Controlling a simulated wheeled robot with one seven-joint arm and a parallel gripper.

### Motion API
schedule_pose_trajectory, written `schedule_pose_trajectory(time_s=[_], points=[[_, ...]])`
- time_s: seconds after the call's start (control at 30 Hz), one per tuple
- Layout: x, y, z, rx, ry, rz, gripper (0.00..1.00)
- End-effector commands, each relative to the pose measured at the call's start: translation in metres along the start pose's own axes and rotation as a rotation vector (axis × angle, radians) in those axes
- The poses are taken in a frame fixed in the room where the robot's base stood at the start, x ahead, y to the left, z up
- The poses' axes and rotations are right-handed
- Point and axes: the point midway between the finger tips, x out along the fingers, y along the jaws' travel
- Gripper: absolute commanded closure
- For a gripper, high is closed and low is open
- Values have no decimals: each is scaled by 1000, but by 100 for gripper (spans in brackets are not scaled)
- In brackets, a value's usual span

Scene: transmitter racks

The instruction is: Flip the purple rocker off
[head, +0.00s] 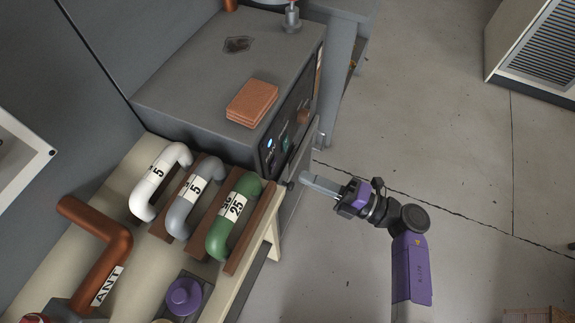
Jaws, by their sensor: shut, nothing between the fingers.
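I cannot make out a purple rocker in the head view. The dark control panel (287,133) is the front face of the grey cabinet, seen at a steep angle. It carries a small blue light and a reddish-brown part; its other controls are too small to tell. My gripper (307,180) is shut and empty. Its fingers point left toward the lower end of the cabinet front, below the panel in the picture. I cannot tell whether the fingertips touch anything.
On the bench at left stand white (154,186), grey (192,203) and green (230,221) U-shaped pipes, a copper pipe (103,245) marked ANT and a round purple knob (184,296). Copper-coloured blocks (252,103) lie on the cabinet. Open floor (455,150) lies to the right.

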Motion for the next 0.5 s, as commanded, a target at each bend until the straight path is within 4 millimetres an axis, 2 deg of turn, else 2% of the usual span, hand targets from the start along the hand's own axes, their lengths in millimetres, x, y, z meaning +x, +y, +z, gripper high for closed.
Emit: schedule_pose_trajectory(time_s=[0.03,0.2,0.33,0.5], points=[[11,2,0,-1,4,1,100],[39,1,0,1,3,0,100],[53,1,0,0,2,1,100],[60,0,0,0,0,0,100]])
